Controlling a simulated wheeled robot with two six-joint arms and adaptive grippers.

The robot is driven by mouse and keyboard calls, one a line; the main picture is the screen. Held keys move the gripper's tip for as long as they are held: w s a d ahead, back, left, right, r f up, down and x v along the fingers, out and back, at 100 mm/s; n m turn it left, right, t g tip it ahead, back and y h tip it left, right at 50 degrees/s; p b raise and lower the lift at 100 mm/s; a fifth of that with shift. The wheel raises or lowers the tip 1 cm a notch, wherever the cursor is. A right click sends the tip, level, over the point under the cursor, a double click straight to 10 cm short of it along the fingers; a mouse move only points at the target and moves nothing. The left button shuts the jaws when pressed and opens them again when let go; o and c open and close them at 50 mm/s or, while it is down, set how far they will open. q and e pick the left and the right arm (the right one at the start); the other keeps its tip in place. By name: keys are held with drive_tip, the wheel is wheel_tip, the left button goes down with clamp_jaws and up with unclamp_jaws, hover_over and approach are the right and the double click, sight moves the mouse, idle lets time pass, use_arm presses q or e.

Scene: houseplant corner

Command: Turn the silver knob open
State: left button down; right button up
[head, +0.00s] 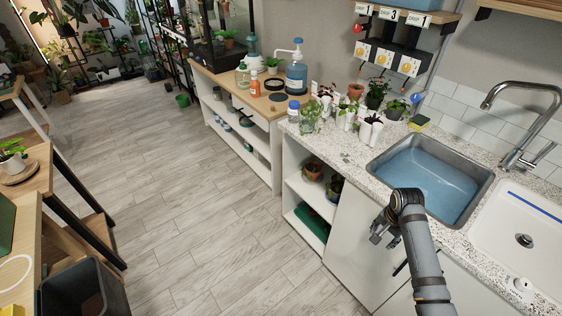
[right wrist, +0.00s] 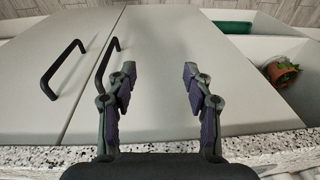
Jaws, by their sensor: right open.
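A small round knob (head: 523,284), greyish on a pale base, sits at the front of the counter at the lower right of the head view. It is too small to tell how it is turned. My right gripper (head: 378,232) is in front of the cabinet below the blue-filled sink, well to the left of the knob. In the right wrist view the right gripper (right wrist: 158,75) is open, with nothing between its fingers and cabinet doors beyond them. The knob is not in the wrist view. My left gripper is not in view.
The steel sink (head: 484,181) holds blue water beside a curved faucet (head: 527,88). A white basin (head: 490,232) lies right of it. Potted plants and bottles crowd the counter's far end. Black door handles (right wrist: 63,70) stick out below. The floor (head: 190,200) is clear.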

drive_tip(key=w+d+r+m+g+p, duration=0.1)
drive_tip(key=w+d+r+m+p, duration=0.25)
drive_tip(key=r, duration=0.65)
drive_tip(key=w+d+r+m+p, duration=0.1)
drive_tip(key=w+d+r+m, duration=0.2)
drive_tip(key=w+r+m, duration=0.5)
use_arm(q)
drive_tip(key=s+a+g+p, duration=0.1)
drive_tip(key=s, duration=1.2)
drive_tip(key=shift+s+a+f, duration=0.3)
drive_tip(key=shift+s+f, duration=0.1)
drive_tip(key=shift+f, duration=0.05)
use_arm(e)
drive_tip(key=f+n, duration=0.1)
drive_tip(key=f, duration=0.1)
drive_tip(key=s+f+n, duration=0.1)
drive_tip(key=f, duration=0.2)
drive_tip(key=s+f+n, duration=0.1)
drive_tip(key=f, duration=0.2)
drive_tip(key=shift+s+y, duration=0.15)
drive_tip(key=shift+y, duration=0.25)
clamp_jaws()
